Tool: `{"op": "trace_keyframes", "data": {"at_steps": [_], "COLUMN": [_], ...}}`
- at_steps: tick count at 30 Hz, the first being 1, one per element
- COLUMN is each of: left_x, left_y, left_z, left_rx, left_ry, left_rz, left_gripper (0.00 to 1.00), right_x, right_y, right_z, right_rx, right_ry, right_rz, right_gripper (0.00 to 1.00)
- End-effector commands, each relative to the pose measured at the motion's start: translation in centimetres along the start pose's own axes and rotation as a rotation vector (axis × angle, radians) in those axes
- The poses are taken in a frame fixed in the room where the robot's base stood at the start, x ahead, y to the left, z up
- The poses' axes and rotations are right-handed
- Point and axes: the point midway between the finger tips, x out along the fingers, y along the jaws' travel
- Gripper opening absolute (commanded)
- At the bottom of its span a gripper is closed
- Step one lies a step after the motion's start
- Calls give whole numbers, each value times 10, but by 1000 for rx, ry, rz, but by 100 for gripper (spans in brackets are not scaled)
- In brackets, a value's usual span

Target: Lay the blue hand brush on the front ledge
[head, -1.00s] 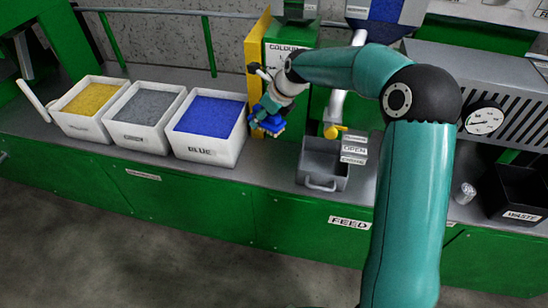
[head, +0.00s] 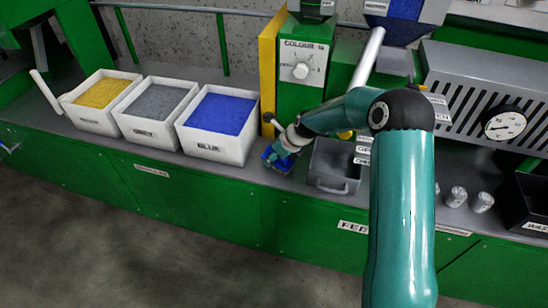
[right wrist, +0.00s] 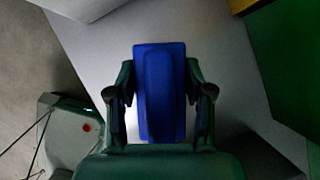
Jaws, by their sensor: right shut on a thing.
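The blue hand brush (head: 272,155) is in my right gripper (head: 281,157), low over the grey front ledge (head: 252,172), between the blue-pellet bin and the grey feed tray. In the right wrist view the brush (right wrist: 160,92) shows as a long blue block between the two fingers of my right gripper (right wrist: 160,95), which are shut on its sides. The grey ledge surface (right wrist: 105,60) lies behind it. I cannot tell whether the brush touches the ledge. My left gripper is not in view.
The white bin of blue pellets (head: 222,148) stands just left of the brush. The grey feed tray (head: 332,165) stands just right. A yellow panel (head: 268,75) rises behind. Silver cans (head: 470,198) and a black waste bin (head: 525,205) are farther right.

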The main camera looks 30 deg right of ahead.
Motion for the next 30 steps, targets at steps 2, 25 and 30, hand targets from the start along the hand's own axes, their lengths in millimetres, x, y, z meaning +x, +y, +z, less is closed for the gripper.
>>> {"op": "trace_keyframes", "data": {"at_steps": [2,25,30], "left_x": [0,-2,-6], "left_y": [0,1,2], "left_z": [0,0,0], "left_rx": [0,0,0], "left_ry": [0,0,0], "left_rz": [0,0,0], "left_gripper": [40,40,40], "right_x": [2,-11,-39], "right_y": [0,0,0], "right_z": [-1,1,2], "right_rx": [-1,-2,-2], "right_ry": [-2,-2,-4], "right_rz": [-2,-1,-3], "right_gripper": [14,76,76]}}
